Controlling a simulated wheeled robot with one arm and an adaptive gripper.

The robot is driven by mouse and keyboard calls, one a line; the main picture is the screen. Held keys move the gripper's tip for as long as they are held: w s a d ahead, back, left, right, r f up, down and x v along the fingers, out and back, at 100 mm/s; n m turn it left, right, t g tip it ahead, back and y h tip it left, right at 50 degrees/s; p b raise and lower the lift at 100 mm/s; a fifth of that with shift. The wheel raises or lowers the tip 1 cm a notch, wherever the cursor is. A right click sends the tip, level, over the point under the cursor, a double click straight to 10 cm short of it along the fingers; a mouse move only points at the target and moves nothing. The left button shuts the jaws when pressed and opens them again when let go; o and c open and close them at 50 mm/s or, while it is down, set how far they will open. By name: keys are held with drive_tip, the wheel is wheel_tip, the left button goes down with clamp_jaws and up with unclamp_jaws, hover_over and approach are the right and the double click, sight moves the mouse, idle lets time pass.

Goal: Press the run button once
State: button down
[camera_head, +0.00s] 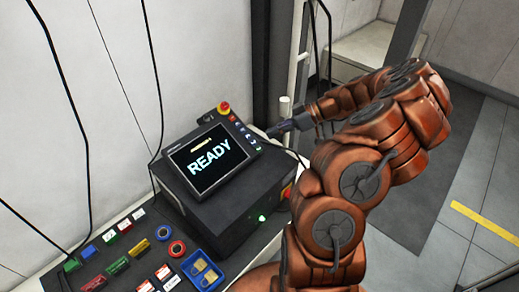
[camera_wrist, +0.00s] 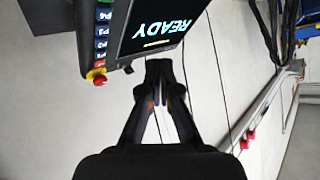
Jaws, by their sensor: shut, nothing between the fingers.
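A black control panel (camera_head: 172,158) with a lit screen (camera_head: 209,157) reading READY stands tilted on a dark box. A column of small keys (camera_head: 245,135) runs down its right side, with a red knob (camera_head: 224,107) on a yellow base at the top. I cannot tell which key is the run button. My gripper (camera_head: 270,132) is shut and empty, just right of the keys. In the wrist view the panel is upside down, with its keys (camera_wrist: 103,42) and red knob (camera_wrist: 96,76) left of my gripper (camera_wrist: 158,66). Contact cannot be made out.
The dark box (camera_head: 225,209) has a green light (camera_head: 262,218) on its front. Several coloured blocks and a blue tray (camera_head: 189,270) lie on the bench at lower left. Black cables hang along the wall. A pale post (camera_head: 285,110) stands behind my gripper. Floor is open at right.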

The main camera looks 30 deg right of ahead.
drive_tip(key=shift+f, duration=0.1)
drive_tip(key=w+f, duration=0.1)
drive_tip(key=f, duration=0.1)
drive_tip(key=w+f+b, duration=0.1)
drive_tip(key=f, duration=0.1)
drive_tip(key=w+f, duration=0.1)
drive_tip(key=f, duration=0.1)
drive_tip(key=shift+w+a+f, duration=0.1)
drive_tip(key=shift+a+f, duration=0.3)
drive_tip(key=shift+w+f+b, duration=0.4)
drive_tip(key=shift+f+b, duration=0.05)
drive_tip(key=shift+b, duration=0.3)
drive_tip(key=shift+w+a+f+b, duration=0.15)
drive_tip(key=shift+f+b, duration=0.25)
drive_tip(key=shift+b, duration=0.45)
drive_tip(key=shift+w+a+f+b, duration=0.15)
drive_tip(key=shift+f+b, duration=0.25)
drive_tip(key=shift+b, duration=0.4)
idle(1.5)
drive_tip(key=shift+d+r, duration=0.15)
drive_tip(key=shift+s+r, duration=0.35)
drive_tip(key=shift+r, duration=0.35)
drive_tip(key=shift+d+b, duration=0.1)
drive_tip(key=shift+b, duration=0.2)
